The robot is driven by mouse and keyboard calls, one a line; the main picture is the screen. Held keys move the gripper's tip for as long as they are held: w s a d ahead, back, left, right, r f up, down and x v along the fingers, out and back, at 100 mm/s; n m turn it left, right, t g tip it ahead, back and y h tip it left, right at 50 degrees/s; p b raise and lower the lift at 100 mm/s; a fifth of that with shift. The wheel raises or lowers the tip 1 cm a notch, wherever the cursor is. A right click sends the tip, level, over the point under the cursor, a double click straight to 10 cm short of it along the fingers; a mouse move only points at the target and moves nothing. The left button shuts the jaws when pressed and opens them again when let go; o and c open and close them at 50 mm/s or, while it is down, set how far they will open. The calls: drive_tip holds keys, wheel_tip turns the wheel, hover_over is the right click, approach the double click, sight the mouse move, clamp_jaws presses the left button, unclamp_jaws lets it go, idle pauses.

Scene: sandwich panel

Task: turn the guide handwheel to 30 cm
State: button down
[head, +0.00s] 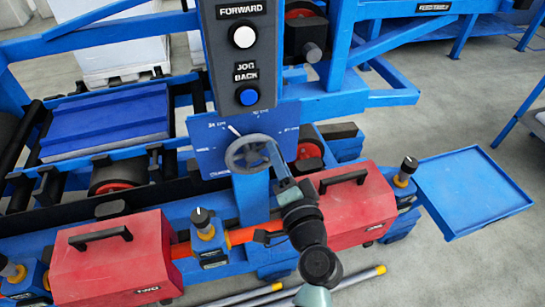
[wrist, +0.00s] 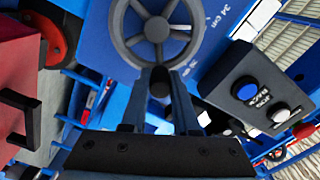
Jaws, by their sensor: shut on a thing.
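The grey guide handwheel (head: 235,153) is mounted in front of a blue dial plate (head: 208,145) below the control box. A white pointer (head: 234,130) shows above the wheel, angled to the upper left. The plate's labels are too small to read surely in the head view. In the wrist view the handwheel (wrist: 119,35) fills the top centre, and a label beside it (wrist: 215,20) reads 24 cm. My gripper (head: 275,158) is at the wheel's right side. In the wrist view my gripper (wrist: 160,82) is shut on the wheel's dark handle knob, mostly hidden between the fingers.
The control box (head: 240,55) with white and blue buttons stands just above the wheel. Red covers with black handles sit at the left (head: 115,262) and right (head: 350,208), close to my arm. A blue tray (head: 472,190) is at the right. Rods lie on the floor.

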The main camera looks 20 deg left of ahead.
drive_tip(key=shift+w+d+f+m+b, duration=0.15)
drive_tip(key=shift+f+m, duration=0.6)
drive_tip(key=shift+m, duration=0.9)
drive_tip(key=shift+d+f+m+b, duration=0.1)
drive_tip(key=shift+f+m, duration=0.65)
drive_tip(key=shift+m, duration=0.85)
drive_tip(key=shift+w+d+f+m+b, duration=0.15)
drive_tip(key=shift+f+m, duration=0.6)
drive_tip(key=shift+m, duration=0.9)
drive_tip(key=shift+s, duration=0.1)
drive_tip(key=c, duration=0.7)
unclamp_jaws()
drive_tip(key=b+v, duration=0.2)
drive_tip(key=v, duration=1)
drive_tip(key=shift+s+d, duration=0.2)
drive_tip(key=shift+s, duration=0.15)
